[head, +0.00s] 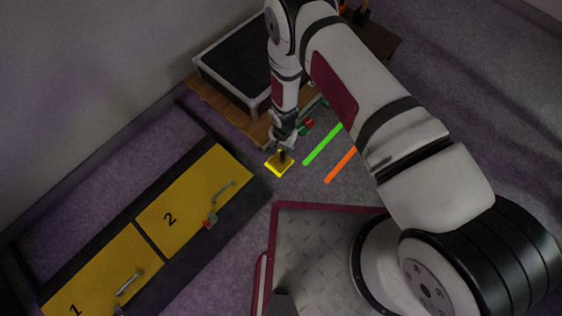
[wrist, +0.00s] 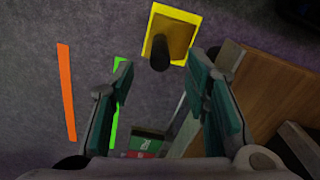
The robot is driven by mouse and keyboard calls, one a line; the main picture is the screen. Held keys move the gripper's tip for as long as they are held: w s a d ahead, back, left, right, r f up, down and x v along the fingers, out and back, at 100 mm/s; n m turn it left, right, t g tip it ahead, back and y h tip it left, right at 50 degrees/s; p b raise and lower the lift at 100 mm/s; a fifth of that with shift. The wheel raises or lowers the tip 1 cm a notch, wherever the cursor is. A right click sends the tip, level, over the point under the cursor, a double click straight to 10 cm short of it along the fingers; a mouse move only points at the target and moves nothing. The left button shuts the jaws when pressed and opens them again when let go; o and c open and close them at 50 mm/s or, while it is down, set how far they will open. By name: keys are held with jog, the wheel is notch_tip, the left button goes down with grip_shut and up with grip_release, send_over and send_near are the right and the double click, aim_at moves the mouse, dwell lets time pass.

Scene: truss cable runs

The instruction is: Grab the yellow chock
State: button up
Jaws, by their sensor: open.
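The yellow chock (head: 279,169) is on the grey floor in the head view, near the end of the dark cabinet. In the wrist view the yellow chock (wrist: 181,17) is at top centre. It has a bright yellow border, a darker middle and a dark upright knob (wrist: 160,55). My gripper (wrist: 158,72) is open, with its teal finger pads apart and nothing between them at the tips. The knob appears just beyond the fingertips, roughly midway between them. In the head view my gripper (head: 283,146) is right above the chock and partly covers it.
A green strip (head: 322,145) and an orange strip (head: 341,164) lie on the floor to the right. A wooden platform (head: 205,100) bears a black-topped box (head: 240,65) behind. A cabinet with yellow doors (head: 200,205) numbered 1 and 2 stands left. A red-and-green item (wrist: 147,143) is near my gripper.

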aim_at(283, 153)
notch_tip(283, 153, down, 5)
jog(key=shift+r+b, duration=0.1)
jog(key=shift+b, duration=1.15)
grip_shut()
